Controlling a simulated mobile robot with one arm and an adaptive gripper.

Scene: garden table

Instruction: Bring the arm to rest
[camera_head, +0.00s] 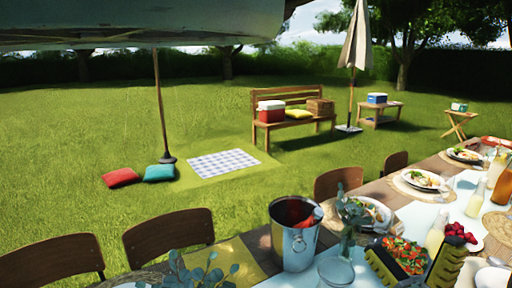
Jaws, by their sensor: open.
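My gripper (415,246) shows at the bottom right of the head view, over the laid garden table (405,215). Its two black and yellow fingers stand wide apart and nothing is held between them. A colourful salad (406,256) shows between the fingers, lower or farther off; I cannot tell the gap between them. The rest of my arm is out of the picture.
Left of my gripper stand a glass vase with leaves (350,225) and a metal bucket (294,232). Bottles (501,185), plates (424,180) and raspberries (459,232) crowd the right side. Chairs (168,236) line the table. Open lawn (90,120) lies beyond.

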